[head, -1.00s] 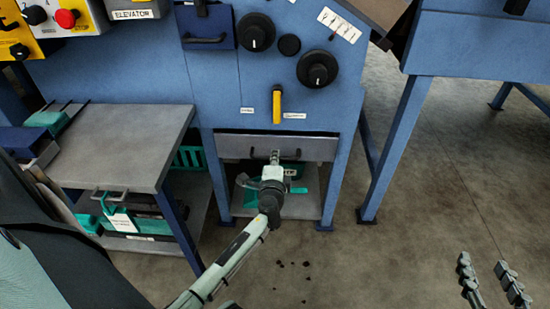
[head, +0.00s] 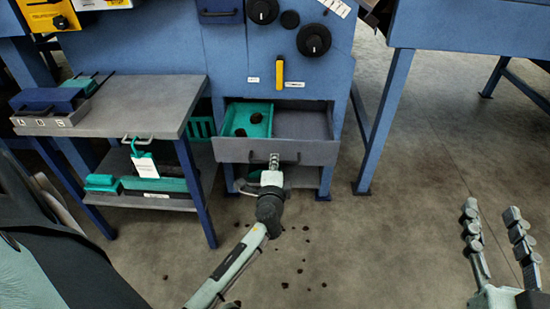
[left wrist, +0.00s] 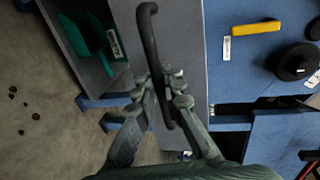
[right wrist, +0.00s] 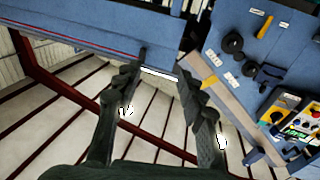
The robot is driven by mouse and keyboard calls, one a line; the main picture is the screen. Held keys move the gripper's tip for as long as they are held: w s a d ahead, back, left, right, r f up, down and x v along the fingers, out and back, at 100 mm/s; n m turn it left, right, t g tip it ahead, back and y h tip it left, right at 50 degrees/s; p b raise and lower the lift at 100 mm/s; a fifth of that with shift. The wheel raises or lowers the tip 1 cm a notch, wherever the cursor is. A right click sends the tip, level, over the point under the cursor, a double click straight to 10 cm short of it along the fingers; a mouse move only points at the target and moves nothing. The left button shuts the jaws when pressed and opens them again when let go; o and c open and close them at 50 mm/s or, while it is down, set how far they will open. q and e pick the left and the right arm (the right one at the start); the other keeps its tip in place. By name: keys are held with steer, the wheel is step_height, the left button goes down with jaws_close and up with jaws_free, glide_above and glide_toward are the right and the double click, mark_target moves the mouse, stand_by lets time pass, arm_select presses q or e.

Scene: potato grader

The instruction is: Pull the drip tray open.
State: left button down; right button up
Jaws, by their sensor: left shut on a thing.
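The drip tray (head: 235,150) is a grey drawer low in the blue machine, standing out from its opening. A teal bin (head: 234,117) with dark lumps lies in its left part; the right part looks empty. My left gripper (head: 274,162) is at the drawer's front, shut on its black handle (left wrist: 151,40). In the left wrist view my left gripper's fingers (left wrist: 166,88) close around the lower part of that handle. My right gripper (head: 490,218) is open and empty, out to the right above the floor; its spread fingers also show in the right wrist view (right wrist: 160,80).
A grey side table (head: 130,105) with a shelf below stands left of the drawer. A blue leg (head: 385,120) of another machine stands to the right. Dark crumbs (head: 300,270) lie on the floor in front. The floor at right is clear.

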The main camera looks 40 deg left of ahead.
arm_select(q)
steer(key=f+v, duration=0.1)
steer(key=v, duration=0.5)
arm_select(e)
steer(key=shift+s+a+r+t+y, duration=0.2)
steer(key=shift+r+t, duration=0.1)
steer(key=shift+r, duration=0.3)
steer(key=shift+s+a+r+t+y, duration=0.15)
steer(key=shift+r+t, duration=0.15)
steer(key=shift+r, duration=0.25)
steer(key=shift+s+a+r+t+y, duration=0.2)
steer(key=shift+r+t, duration=0.1)
steer(key=shift+r, duration=0.3)
arm_select(q)
steer(key=shift+s+f, duration=0.1)
steer(key=shift+f, duration=0.05)
steer(key=c, duration=1.6)
jaws_free()
steer(key=shift+s+d, duration=0.1)
arm_select(e)
steer(key=shift+d, duration=0.1)
arm_select(q)
steer(key=v, duration=0.7)
steer(key=shift+s, duration=0.15)
steer(key=shift+d, duration=0.1)
